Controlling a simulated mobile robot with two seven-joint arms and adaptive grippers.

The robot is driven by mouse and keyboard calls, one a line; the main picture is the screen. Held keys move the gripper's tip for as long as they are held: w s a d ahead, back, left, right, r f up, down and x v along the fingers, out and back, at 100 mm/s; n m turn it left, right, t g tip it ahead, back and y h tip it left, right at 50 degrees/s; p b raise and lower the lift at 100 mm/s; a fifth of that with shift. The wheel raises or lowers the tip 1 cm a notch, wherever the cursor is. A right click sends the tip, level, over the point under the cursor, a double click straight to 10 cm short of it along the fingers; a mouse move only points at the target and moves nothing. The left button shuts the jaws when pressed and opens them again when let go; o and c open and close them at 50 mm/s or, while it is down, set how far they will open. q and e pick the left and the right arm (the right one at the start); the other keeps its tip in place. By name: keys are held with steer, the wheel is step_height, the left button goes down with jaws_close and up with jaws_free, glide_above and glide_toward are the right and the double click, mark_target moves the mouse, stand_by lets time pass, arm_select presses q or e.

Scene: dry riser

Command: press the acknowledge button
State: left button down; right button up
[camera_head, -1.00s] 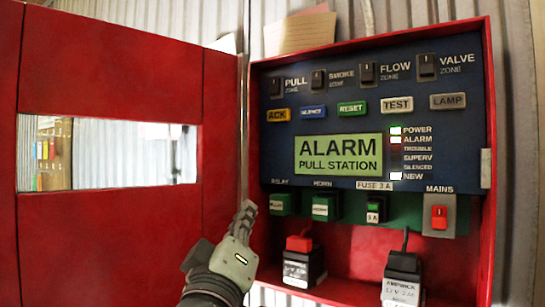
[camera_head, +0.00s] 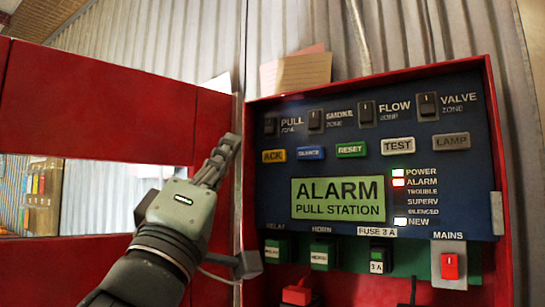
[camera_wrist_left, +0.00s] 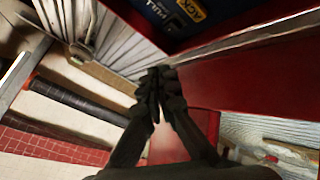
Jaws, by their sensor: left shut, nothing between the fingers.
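The acknowledge button, a yellow key marked ACK (camera_head: 274,156), is at the left end of the button row on the blue alarm panel (camera_head: 400,170). It also shows near the top of the left wrist view (camera_wrist_left: 192,10). My left gripper (camera_head: 229,143) is shut and empty. Its fingertips point up and right, just left of the panel's red frame and near the height of the ACK button. They appear apart from the button. In the left wrist view the closed fingertips (camera_wrist_left: 154,82) are in the middle. My right gripper is not in view.
The open red cabinet door (camera_head: 90,110) with a window stands at the left, behind my arm. The SILENCE button (camera_head: 310,153) is right of ACK. The screen (camera_head: 338,198) reads ALARM PULL STATION. A paper card (camera_head: 290,75) stands above the cabinet, whose red edge is close to my fingers.

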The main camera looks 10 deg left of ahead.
mark_target(263, 159)
arm_select(q)
steer(key=w+d, duration=0.1)
steer(key=w, duration=0.1)
steer(key=w+d, duration=0.1)
steer(key=w, duration=0.2)
steer(key=w+d+b, duration=0.1)
steer(key=w, duration=0.1)
steer(key=shift+w, duration=0.25)
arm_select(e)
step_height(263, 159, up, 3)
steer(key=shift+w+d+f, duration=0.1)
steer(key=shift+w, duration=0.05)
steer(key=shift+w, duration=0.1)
arm_select(q)
steer(key=shift+w, duration=0.15)
stand_by(0.7)
steer(key=shift+w+d+y, duration=0.1)
steer(key=shift+d+y, duration=0.05)
steer(key=shift+y, duration=0.15)
steer(key=shift+w, duration=0.15)
